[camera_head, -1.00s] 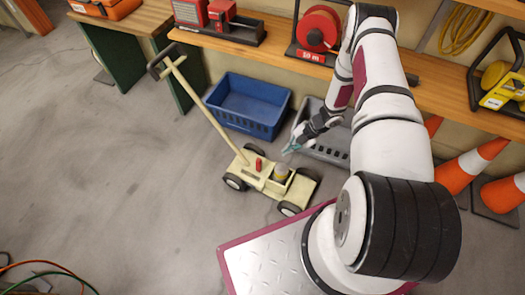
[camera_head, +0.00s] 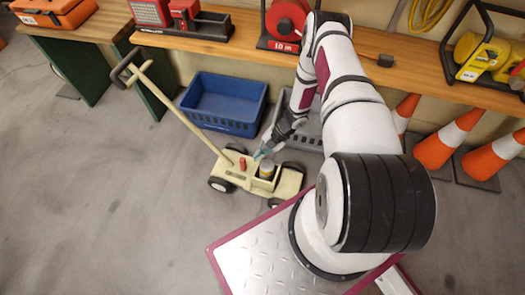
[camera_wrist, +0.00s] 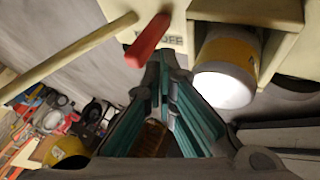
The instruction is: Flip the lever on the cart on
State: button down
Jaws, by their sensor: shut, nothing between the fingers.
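The cream cart (camera_head: 226,173) stands on the floor with its long handle slanting up to the left. Its red lever (camera_head: 242,163) stands up from the deck. In the wrist view the lever (camera_wrist: 148,42) shows tilted, beside a dark label that seems to end in "OFF" (camera_wrist: 174,40). My gripper (camera_head: 262,153) is over the cart, just right of the lever. In the wrist view its fingertips (camera_wrist: 163,56) are shut and empty, close beside the lever; I cannot tell whether they touch it.
A yellow-and-white can (camera_head: 266,171) sits in the cart right beside my gripper. A blue crate (camera_head: 226,125) and a grey crate (camera_head: 309,137) stand behind. A wooden bench (camera_head: 370,70) runs along the back. Orange cones (camera_head: 437,150) stand right. Floor to the left is clear.

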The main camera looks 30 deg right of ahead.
aim_at(245, 168)
jog(key=shift+b+x, duration=0.55)
jog(key=shift+x, duration=1.6)
jog(key=shift+a, duration=0.1)
jog(key=shift+w+a+g, duration=0.1)
jog(key=shift+w+g, duration=0.05)
jog(key=shift+g, duration=0.15)
